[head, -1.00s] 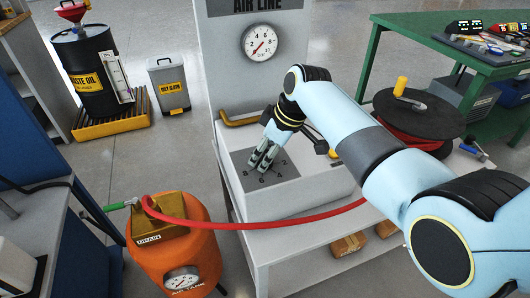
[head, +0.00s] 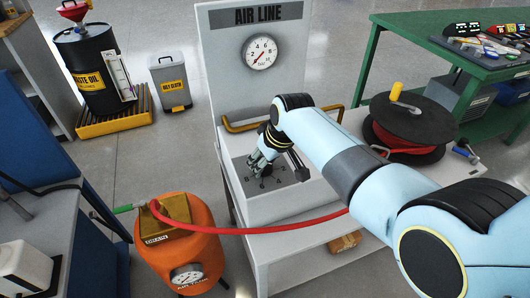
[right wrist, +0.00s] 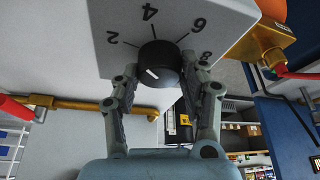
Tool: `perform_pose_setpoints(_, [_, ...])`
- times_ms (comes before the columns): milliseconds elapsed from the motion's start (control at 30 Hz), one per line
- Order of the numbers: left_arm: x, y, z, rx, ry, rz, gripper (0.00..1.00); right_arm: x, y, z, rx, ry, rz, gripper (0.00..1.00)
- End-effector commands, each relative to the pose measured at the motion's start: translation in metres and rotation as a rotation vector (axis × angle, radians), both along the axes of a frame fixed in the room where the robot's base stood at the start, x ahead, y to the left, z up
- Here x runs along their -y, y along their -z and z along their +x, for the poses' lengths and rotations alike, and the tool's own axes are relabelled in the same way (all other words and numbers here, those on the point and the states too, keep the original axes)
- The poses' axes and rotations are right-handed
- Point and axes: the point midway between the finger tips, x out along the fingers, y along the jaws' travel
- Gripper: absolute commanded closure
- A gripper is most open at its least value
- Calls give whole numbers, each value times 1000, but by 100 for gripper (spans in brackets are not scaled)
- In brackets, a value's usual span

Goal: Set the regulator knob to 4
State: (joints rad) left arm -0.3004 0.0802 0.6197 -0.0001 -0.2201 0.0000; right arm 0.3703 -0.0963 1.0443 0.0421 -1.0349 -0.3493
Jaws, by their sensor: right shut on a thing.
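The black regulator knob (right wrist: 160,62) sits on a light grey panel with numerals 2, 4, 6 and 8 around it in the right wrist view. A short white mark shows on the lower left of its face; I cannot tell surely which numeral it matches. My right gripper (right wrist: 163,74) is shut on the knob, one finger on each side. My left gripper is out of view.
A red hose (head: 260,231) runs from the orange air tank (head: 178,250) across the bench front. A brass pipe (head: 238,127) stands behind the panel. A hose reel (head: 405,125) is at the right.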

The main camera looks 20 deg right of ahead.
Motion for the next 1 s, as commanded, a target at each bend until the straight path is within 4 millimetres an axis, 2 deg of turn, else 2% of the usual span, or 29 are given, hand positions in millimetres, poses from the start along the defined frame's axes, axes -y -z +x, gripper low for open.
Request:
perform_pose_setpoints(100, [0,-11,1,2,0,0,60,-2,-3,-1,-2,96,0,89])
perform_pose_setpoints(500, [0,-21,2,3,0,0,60,-2,0,0,-1,339,0,89])
perform_pose_setpoints(1000, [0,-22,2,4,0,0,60,-2,1,0,-1,406,-1,89])
